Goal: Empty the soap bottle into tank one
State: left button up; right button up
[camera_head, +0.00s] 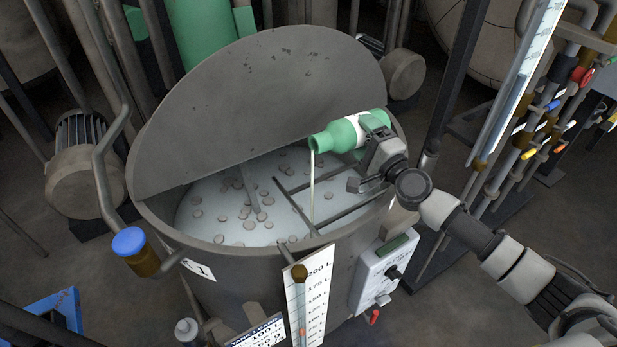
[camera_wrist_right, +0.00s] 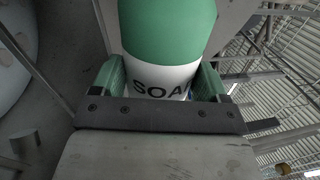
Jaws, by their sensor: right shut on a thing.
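The soap bottle (camera_head: 345,134) is green with a white label. It lies tilted almost on its side above the tank, its mouth to the left. A thin pale stream (camera_head: 312,185) runs from the mouth down into the tank (camera_head: 262,262). My right gripper (camera_head: 375,142) is shut on the bottle near its label. In the right wrist view, the bottle (camera_wrist_right: 165,35) sits between the fingers (camera_wrist_right: 158,85), with part of the word "SOAP" showing. The tank holds pale liquid with several floating round bits. My left gripper is not in view.
The tank's half lid (camera_head: 260,105) stands raised at the back. Dark bars cross the opening. A control box (camera_head: 385,270) and a volume scale (camera_head: 308,305) are on the tank's front. A blue-capped brown part (camera_head: 130,243) is at left. Pipes with coloured valves stand at right.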

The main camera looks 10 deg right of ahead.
jog(key=shift+d+r+n, duration=0.1)
jog(key=shift+d+n, duration=0.05)
jog(key=shift+n, duration=0.25)
dwell(0.4)
jog(key=shift+r+n+y+p, duration=0.1)
jog(key=shift+n+y+p, duration=0.2)
jog(key=shift+n, duration=0.5)
dwell(0.3)
jog(key=shift+s+a+r+n+g+y+p, duration=0.15)
jog(key=shift+a+n+y+p, duration=0.1)
jog(key=shift+n, duration=0.4)
jog(key=shift+s+a+f+n+g+y+p, duration=0.15)
jog(key=shift+a+n+p, duration=0.1)
jog(key=shift+n, duration=0.4)
dwell(0.5)
